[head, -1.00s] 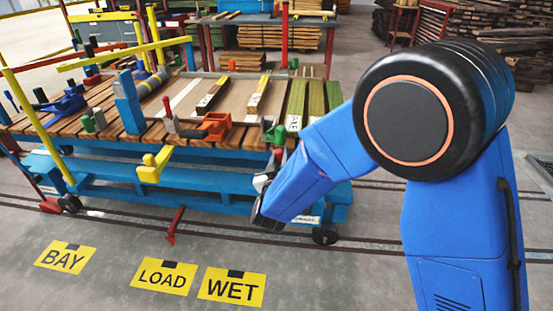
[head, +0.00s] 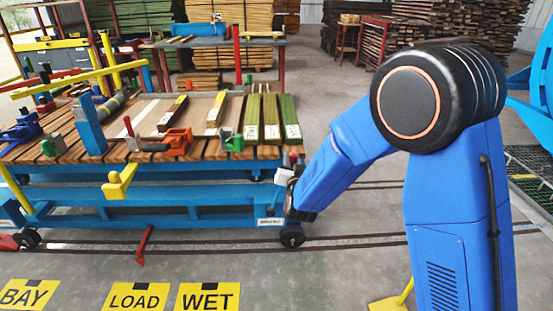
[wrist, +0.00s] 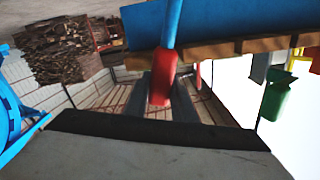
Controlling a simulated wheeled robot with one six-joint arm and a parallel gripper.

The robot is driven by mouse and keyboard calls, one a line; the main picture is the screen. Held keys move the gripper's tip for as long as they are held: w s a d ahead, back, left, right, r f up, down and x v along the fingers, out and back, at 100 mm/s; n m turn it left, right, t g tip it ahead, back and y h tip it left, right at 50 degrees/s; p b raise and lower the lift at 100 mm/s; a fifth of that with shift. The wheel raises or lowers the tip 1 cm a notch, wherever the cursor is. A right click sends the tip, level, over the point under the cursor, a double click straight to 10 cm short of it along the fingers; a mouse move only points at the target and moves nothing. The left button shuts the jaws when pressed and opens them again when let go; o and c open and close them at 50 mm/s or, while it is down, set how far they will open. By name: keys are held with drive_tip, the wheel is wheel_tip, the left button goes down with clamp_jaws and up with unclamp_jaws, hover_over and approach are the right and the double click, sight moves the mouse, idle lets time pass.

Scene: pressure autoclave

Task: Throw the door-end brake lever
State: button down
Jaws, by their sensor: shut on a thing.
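In the wrist view a lever with a blue stem (wrist: 173,22) and a red grip (wrist: 161,84) stands between the two dark fingers of my gripper (wrist: 160,100). The fingers are shut on the red grip. In the head view my gripper (head: 294,192) is at the right end of the blue trolley (head: 160,192), above its right wheel. The lever and fingertips are mostly hidden there behind my blue arm.
The trolley's slatted deck (head: 230,152) carries boards and clamps. A yellow handle (head: 120,183) and a red bar (head: 143,243) stick out along its front side. Blue equipment (head: 535,95) stands at the far right. The floor in front is clear, with yellow signs (head: 207,298).

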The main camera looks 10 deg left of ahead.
drive_tip(key=shift+w+d+f+m, duration=0.15)
drive_tip(key=shift+d+f+m, duration=0.1)
drive_tip(key=shift+d, duration=0.35)
drive_tip(key=shift+w+d+f+m, duration=0.1)
drive_tip(key=shift+d+f+m, duration=0.2)
drive_tip(key=shift+d, duration=0.3)
drive_tip(key=shift+w+d+f+m, duration=0.15)
drive_tip(key=shift+d+f+m, duration=0.1)
drive_tip(key=shift+d, duration=0.45)
drive_tip(key=c, duration=1.5)
unclamp_jaws()
drive_tip(key=shift+d, duration=0.1)
drive_tip(key=v, duration=1.2)
